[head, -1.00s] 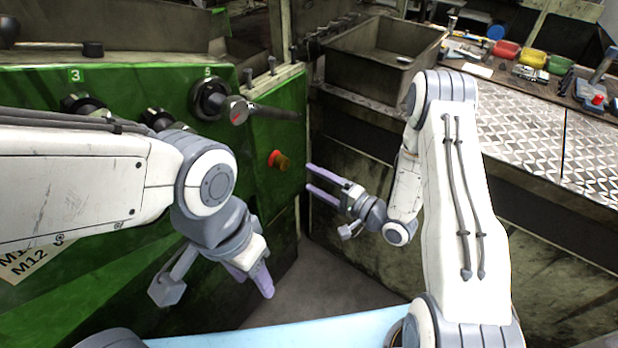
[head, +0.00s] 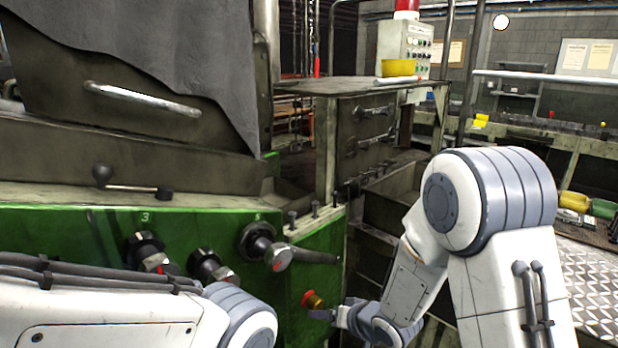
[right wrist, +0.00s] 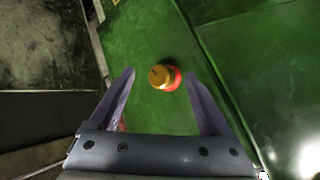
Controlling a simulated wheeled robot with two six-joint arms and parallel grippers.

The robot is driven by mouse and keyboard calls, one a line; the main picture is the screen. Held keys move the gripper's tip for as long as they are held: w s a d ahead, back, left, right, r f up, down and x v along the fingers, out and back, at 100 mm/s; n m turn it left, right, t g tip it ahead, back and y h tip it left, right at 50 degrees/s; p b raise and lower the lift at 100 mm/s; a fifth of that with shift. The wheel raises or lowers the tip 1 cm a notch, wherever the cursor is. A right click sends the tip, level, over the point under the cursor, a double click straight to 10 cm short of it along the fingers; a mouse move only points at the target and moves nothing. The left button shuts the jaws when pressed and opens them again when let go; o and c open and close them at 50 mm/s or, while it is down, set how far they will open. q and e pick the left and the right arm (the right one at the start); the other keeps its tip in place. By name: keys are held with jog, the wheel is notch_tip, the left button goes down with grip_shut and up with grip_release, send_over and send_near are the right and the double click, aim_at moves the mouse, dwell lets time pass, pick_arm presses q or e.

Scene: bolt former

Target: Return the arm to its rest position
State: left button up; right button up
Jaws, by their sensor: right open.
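My right arm (head: 478,215) comes up at the right in the head view, bent at the elbow. Its gripper (head: 325,314) points left toward the green machine panel, beside a red and yellow push button (head: 313,299). In the right wrist view the two purple fingers of the right gripper (right wrist: 160,76) are spread apart. The push button (right wrist: 165,77) shows between them against the green panel, and nothing is held. My left arm (head: 110,315) crosses the lower left of the head view. Its gripper is below the picture edge.
The green machine front (head: 90,235) with black knobs and a lever handle (head: 280,256) stands close before both arms. A patterned metal worktop (head: 595,285) lies at the right. A control box (head: 403,45) with a red lamp stands at the back.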

jog(key=s+r+n+g+h, duration=0.2)
jog(key=s+r+n+g, duration=0.2)
jog(key=s, duration=1)
jog(key=s+r+n+g+h+p, duration=0.1)
jog(key=s+r, duration=0.6)
jog(key=s, duration=0.8)
jog(key=n+g+h, duration=0.1)
jog(key=n+g, duration=0.1)
jog(key=g, duration=0.1)
jog(key=shift+s+r+n, duration=0.2)
jog(key=shift+r+n, duration=0.15)
jog(key=shift+n, duration=0.05)
jog(key=shift+c, duration=0.3)
